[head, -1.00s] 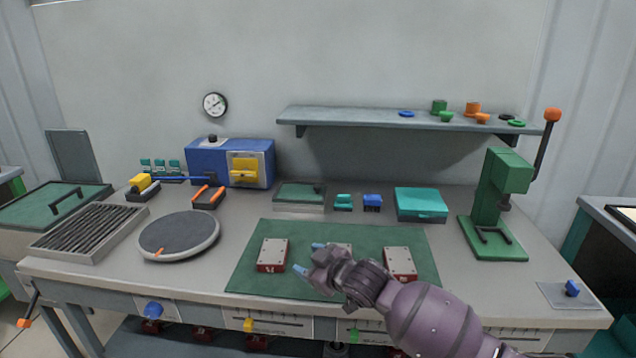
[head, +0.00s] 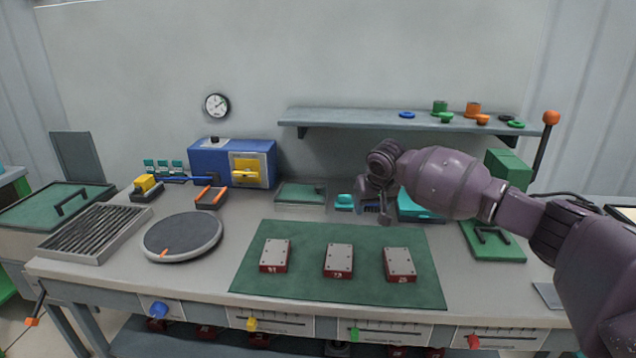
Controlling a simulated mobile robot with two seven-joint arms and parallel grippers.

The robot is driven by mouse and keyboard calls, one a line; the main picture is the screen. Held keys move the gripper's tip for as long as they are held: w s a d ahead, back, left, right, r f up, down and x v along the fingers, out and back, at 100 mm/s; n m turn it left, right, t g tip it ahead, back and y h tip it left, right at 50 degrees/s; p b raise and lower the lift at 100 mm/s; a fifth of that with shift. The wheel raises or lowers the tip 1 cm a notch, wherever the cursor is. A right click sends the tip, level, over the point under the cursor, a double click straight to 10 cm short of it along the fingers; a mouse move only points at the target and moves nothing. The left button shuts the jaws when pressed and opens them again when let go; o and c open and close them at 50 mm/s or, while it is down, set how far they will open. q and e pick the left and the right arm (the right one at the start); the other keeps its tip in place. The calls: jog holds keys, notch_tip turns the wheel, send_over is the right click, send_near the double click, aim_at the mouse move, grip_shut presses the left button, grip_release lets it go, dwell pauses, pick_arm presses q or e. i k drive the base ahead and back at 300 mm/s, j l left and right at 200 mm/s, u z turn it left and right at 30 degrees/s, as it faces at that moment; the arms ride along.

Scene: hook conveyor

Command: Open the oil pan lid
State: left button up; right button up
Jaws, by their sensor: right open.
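A low pan with a flat green lid (head: 301,193) sits at the back middle of the bench; a small dark knob is at its right side, and the lid looks closed. A larger container at the far left also has a green lid (head: 55,205) with a black bar handle, lying closed. I cannot tell which of the two is the oil pan. My right gripper (head: 374,205) is open, pointing down above the back of the bench, right of the low pan and apart from it. It partly covers a blue block and a teal box (head: 415,210). My left gripper is out of view.
A green mat (head: 300,285) with three metal-topped red blocks lies in front. A teal piece (head: 344,201) sits between pan and gripper. A blue machine (head: 215,163), round turntable (head: 183,236) and slatted tray (head: 92,233) stand left. A shelf (head: 400,118) hangs above; a green press (head: 507,170) stands right.

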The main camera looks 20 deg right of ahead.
aim_at(289, 192)
jog(key=i, duration=0.95)
